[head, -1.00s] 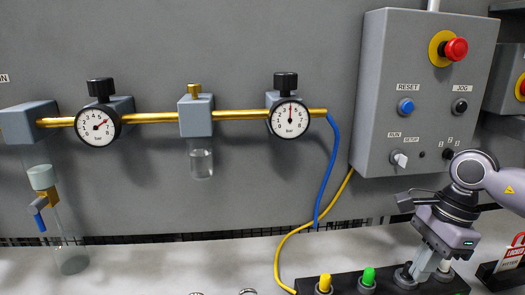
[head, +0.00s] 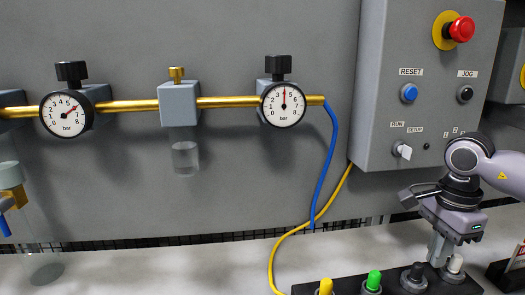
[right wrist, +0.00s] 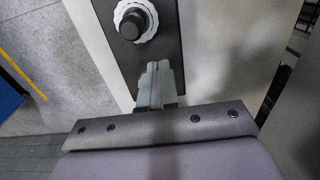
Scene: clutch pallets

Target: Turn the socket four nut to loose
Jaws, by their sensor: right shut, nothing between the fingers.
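A black socket strip (head: 395,287) lies on the bench at the lower right. Along it stand a yellow plug (head: 325,287), a green plug (head: 373,281), a black plug (head: 415,278) and a whitish plug (head: 455,265) at the right end. No socket numbers are legible. My right gripper (head: 437,256) is shut and empty, pointing down above the strip between the black and whitish plugs. In the right wrist view, the shut fingers (right wrist: 154,72) are beside a white ridged nut (right wrist: 148,10) around a black plug (right wrist: 131,27), apart from it. My left gripper is not in view.
A grey control box (head: 400,110) with a red emergency button (head: 461,29) hangs on the wall behind my right arm. A blue hose (head: 328,165) and a yellow cable (head: 300,229) run down left of it. The bench (head: 170,265) is mostly clear left of the strip.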

